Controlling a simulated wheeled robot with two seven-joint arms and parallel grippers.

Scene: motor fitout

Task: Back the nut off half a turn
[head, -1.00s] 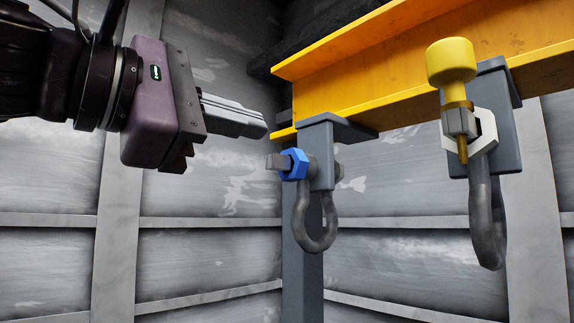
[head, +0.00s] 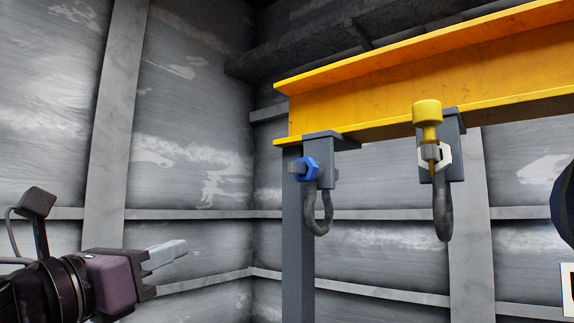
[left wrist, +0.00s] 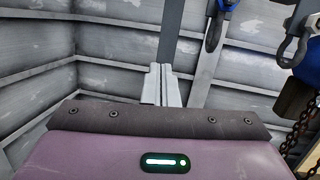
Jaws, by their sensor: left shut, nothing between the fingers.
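A blue hex nut (head: 307,169) sits on the threaded end of a bolt through a grey bracket under the yellow beam. A grey shackle (head: 318,215) hangs from that bolt. In the left wrist view, the blue nut (left wrist: 229,3) and the shackle (left wrist: 213,30) show at the top edge. My left gripper (head: 180,248) is low at the left in the head view, well apart from the nut and below it. Its fingers are together and empty; they also show closed in the left wrist view (left wrist: 162,85). My right gripper is not in view.
A second bracket at the right carries a white hex piece (head: 447,155), a yellow-capped pin (head: 427,112) and a shackle (head: 443,215). The yellow beam (head: 400,85) runs above. A grey post (head: 299,260) stands behind the first shackle. Chains (left wrist: 303,125) hang at right in the wrist view.

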